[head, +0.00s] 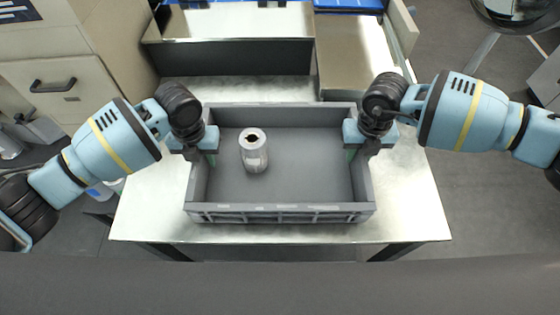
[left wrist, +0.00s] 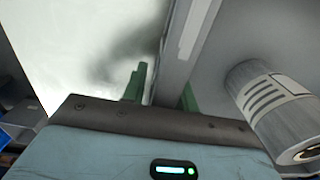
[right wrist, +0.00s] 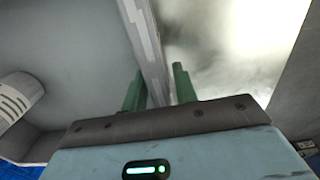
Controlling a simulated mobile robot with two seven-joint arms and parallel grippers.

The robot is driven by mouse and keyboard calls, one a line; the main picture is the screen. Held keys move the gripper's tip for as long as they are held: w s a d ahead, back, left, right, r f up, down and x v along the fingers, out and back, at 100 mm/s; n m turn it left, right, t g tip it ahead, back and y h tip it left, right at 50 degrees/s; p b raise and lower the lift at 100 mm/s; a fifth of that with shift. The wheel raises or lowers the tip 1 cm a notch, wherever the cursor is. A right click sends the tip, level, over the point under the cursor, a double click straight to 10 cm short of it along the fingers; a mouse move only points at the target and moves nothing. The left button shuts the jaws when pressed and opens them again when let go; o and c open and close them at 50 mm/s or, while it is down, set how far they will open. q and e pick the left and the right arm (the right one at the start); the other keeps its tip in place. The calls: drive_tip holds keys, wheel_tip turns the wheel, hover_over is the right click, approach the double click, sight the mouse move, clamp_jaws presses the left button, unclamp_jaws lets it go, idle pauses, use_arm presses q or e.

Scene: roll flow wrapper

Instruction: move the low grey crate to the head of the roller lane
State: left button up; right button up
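The low grey crate (head: 280,213) sits on a metal table, long side toward me. My left gripper (head: 204,155) is at its left end wall and my right gripper (head: 360,150) at its right end wall. In the left wrist view the green fingers (left wrist: 162,90) stand on both sides of the crate wall (left wrist: 182,50), with a narrow gap at the outer finger. In the right wrist view the fingers (right wrist: 158,88) likewise straddle the wall (right wrist: 146,40), with a slim gap outside. Both look open. The roller lane cannot be made out.
A silver can with a label (head: 254,150) stands inside the crate, left of centre. The metal table (head: 150,215) has bare room left, right and in front. A raised metal-topped structure (head: 240,25) stands behind it. A beige drawer cabinet (head: 60,85) is at back left.

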use_arm(q)
clamp_jaws()
use_arm(e)
clamp_jaws()
use_arm(q)
drive_tip(key=shift+r, duration=0.1)
use_arm(e)
drive_tip(key=shift+r, duration=0.1)
